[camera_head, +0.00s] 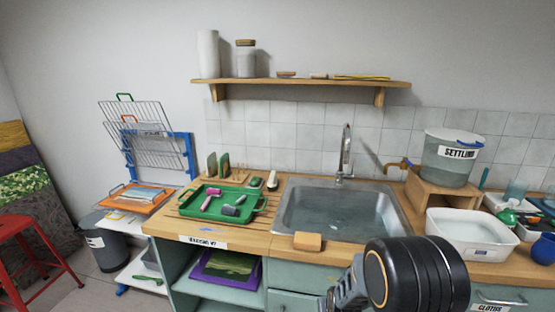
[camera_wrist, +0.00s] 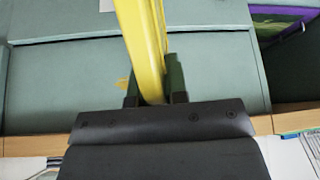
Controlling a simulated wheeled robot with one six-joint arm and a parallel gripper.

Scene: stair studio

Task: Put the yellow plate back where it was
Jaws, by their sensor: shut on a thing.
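The yellow plate (camera_wrist: 145,45) shows edge-on in the wrist view as a long, narrow, slightly curved yellow strip. It runs from the top edge of the picture down between the fingers. My gripper (camera_wrist: 156,86) is shut on it, with one dark finger on each side. The plate's far end is cut off by the frame. In the head view neither the plate in my grip nor my fingers show; only my dark arm is there at the lower right.
In the head view the wooden counter (camera_head: 257,250) holds a green tray (camera_head: 180,213), a sink (camera_head: 340,217), a sponge (camera_head: 308,242) and a white basin (camera_head: 470,240). A wall shelf (camera_head: 300,83) bears jars and a flat yellow item (camera_head: 362,77). Teal cabinet fronts (camera_wrist: 60,85) lie behind the plate.

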